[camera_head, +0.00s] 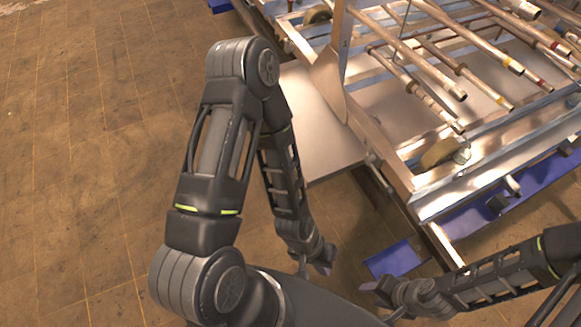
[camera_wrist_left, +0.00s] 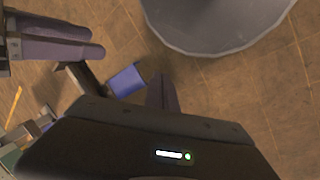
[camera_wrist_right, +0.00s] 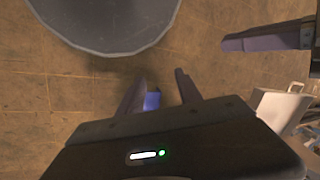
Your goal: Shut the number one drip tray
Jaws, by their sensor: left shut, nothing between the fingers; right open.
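The drip tray (camera_head: 318,130) is a flat, pale metal sheet low on the left side of the metal rack in the head view. It sticks out past the rack's side rail, and my left arm partly covers it. An upright metal post (camera_head: 342,60) above it bears a small mark that looks like a 1. My left gripper (camera_head: 320,268) is shut and empty, below and apart from the tray; its closed fingers also show in the left wrist view (camera_wrist_left: 163,93). My right gripper (camera_head: 378,288) is open and empty, to its right; its spread fingers show in the right wrist view (camera_wrist_right: 160,90).
The rack carries several metal rods (camera_head: 425,75) on top and has a blue base frame (camera_head: 395,260) near my grippers. The two grippers are close together. Brown tiled floor (camera_head: 75,150) lies open on the left.

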